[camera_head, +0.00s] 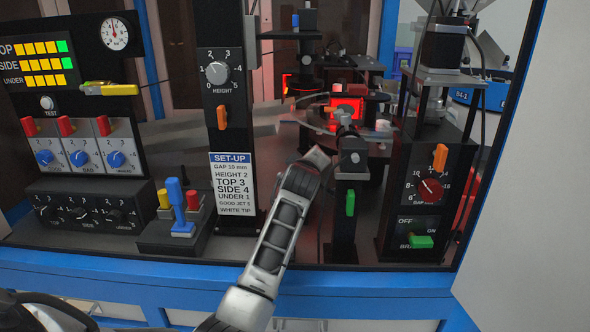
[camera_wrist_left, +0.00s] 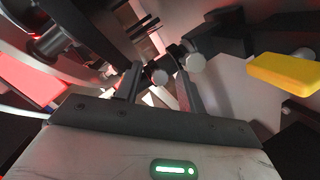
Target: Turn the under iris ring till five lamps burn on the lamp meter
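The lamp meter (camera_head: 38,63) is at the upper left of the head view. Its TOP and SIDE rows each show yellow lamps and a green end lamp; the UNDER row shows several yellow lamps and no green one. My left arm reaches up from the bottom to the dark post with the green handle (camera_head: 350,203). In the left wrist view my left gripper (camera_wrist_left: 158,72) has its fingers apart, with a round grey knob (camera_wrist_left: 160,76) seen between them. I cannot tell whether they touch it, or which part is the under iris ring. My right gripper is not in view.
A set-up card (camera_head: 233,183) reads "UNDER 1". Control blocks with blue knobs (camera_head: 80,158) stand at the left. A gap dial (camera_head: 429,191) stands right of the post. Glowing red optics (camera_head: 347,107) and other posts crowd the space behind my gripper. A yellow block (camera_wrist_left: 285,74) shows in the wrist view.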

